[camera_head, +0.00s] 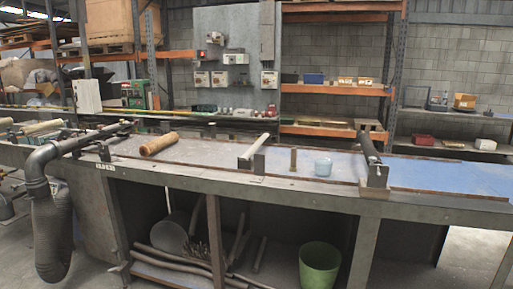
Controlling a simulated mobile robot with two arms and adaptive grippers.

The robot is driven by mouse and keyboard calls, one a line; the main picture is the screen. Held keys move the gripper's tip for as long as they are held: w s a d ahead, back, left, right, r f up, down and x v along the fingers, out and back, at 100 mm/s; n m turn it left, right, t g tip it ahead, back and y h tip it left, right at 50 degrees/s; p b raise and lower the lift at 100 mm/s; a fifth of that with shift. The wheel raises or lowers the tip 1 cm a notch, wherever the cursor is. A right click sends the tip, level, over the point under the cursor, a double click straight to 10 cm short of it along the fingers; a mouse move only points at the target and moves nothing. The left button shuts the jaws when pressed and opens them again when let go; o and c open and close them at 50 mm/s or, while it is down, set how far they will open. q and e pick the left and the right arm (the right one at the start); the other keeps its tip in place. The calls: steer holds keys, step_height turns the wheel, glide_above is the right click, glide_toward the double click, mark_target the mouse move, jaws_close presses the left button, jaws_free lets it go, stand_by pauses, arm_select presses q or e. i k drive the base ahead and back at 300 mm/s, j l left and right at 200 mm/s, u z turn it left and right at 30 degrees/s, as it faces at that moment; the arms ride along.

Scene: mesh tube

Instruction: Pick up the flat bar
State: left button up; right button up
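A long workbench (218,178) crosses the view. A pale, straight bar (250,151) lies across its top near the middle, with a dark block at its near end. A small brown upright piece (293,160) stands to the right of it. I cannot tell for sure which of these is the flat bar. Neither of my grippers is in view.
A tan roll (158,143) lies on the bench's left part. A bluish cup (323,167) and a dark roller (369,149) are further right. A black pipe with a hose (52,235) hangs at the left. A green bin (319,268) stands below.

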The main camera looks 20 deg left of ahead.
mark_target(249, 153)
steer(key=i+j+z, duration=0.2)
steer(key=i+j, duration=0.6)
steer(key=i, duration=0.15)
